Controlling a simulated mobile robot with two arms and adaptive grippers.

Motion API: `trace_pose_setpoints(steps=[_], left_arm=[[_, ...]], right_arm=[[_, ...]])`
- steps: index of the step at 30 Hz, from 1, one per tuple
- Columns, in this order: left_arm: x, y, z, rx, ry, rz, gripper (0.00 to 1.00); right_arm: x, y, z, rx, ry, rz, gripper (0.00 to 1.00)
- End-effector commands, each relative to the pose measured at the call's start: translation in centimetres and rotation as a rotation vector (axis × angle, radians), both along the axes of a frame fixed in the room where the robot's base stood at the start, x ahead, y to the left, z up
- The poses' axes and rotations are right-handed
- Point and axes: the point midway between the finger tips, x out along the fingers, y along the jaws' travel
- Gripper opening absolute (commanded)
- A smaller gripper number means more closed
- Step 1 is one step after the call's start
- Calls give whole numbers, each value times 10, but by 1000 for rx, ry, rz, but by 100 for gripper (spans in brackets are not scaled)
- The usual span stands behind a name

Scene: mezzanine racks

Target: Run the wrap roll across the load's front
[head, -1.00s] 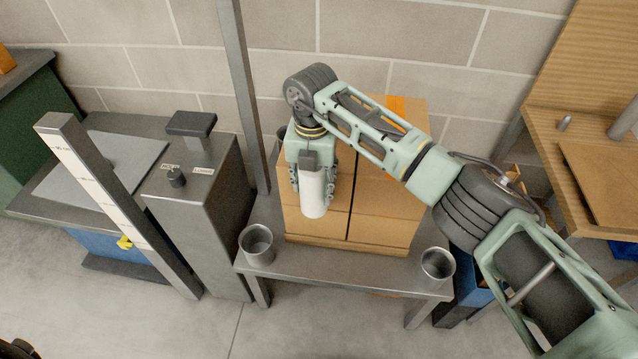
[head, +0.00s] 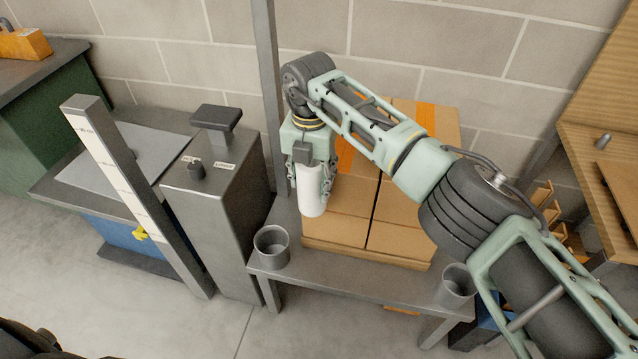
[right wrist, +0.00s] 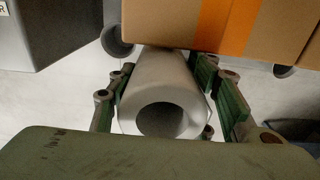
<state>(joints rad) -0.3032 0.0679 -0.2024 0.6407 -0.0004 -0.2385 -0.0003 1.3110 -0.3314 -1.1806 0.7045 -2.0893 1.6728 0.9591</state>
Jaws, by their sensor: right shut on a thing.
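The wrap roll (head: 312,192) is a white cylinder with a hollow core; it also shows end-on in the right wrist view (right wrist: 165,90). My right gripper (head: 313,175) is shut on it, with a finger on either side of the roll (right wrist: 162,92). In the head view the roll hangs upright at the front left of the load. The load (head: 400,238) is a stack of brown cartons with orange tape on a grey metal bench (head: 355,277). In the wrist view the roll's far end is close to the cartons; I cannot tell whether they touch. My left gripper is not in view.
Grey metal cups stand at the bench's front left (head: 272,247) and front right (head: 457,284) corners. A grey post (head: 268,90) rises behind the bench's left end. A grey control pedestal (head: 215,210) stands left of it. A wooden desk (head: 590,150) is at the right.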

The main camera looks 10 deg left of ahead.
Motion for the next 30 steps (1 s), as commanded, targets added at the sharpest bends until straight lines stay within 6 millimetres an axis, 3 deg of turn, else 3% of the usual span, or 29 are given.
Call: trace_pose_setpoints(steps=[6,30], left_arm=[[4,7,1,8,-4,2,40],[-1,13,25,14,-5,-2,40]], right_arm=[[2,1,2,1,-6,-1,22],[0,-43,3,0,-5,-3,22]])
